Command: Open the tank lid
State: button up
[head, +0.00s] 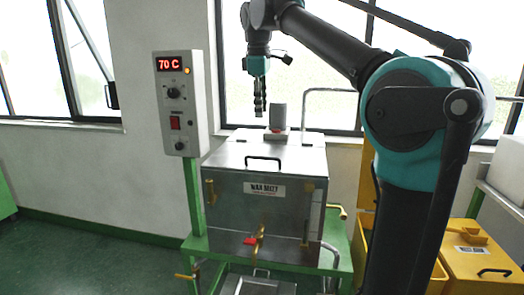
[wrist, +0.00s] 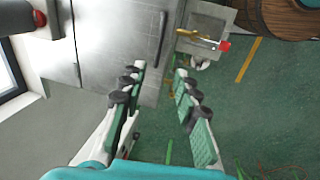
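The wax tank (head: 230,205) is a metal box labelled "WAX MELT" on a green stand. Its lid (head: 300,158) lies flat and closed on top, with a black bar handle (head: 264,159) near the front edge. My gripper (head: 260,112) points down above the tank in the head view, clear of the handle. In the wrist view my gripper (wrist: 160,72) is open, with nothing between its fingers. The lid (wrist: 118,35) shows ahead of the fingers there, and the handle (wrist: 161,40) lies beyond the fingertips, apart from them.
A grey cylinder (head: 279,115) stands on the rear of the tank top. A control box (head: 180,104) reading "70 C" is on a green post at left. Brass valves (head: 260,236) stick out in front. A yellow box (head: 485,265) stands at right. The floor at left is clear.

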aim_at(262, 158)
jog(key=w+f, duration=0.1)
jog(key=f, duration=0.4)
jog(key=w+f, duration=0.1)
jog(key=f, duration=0.4)
jog(key=w+f, duration=0.1)
jog(key=f, duration=0.5)
jog(key=shift+w+d, duration=0.1)
jog(key=shift+d, duration=0.05)
grip_shut()
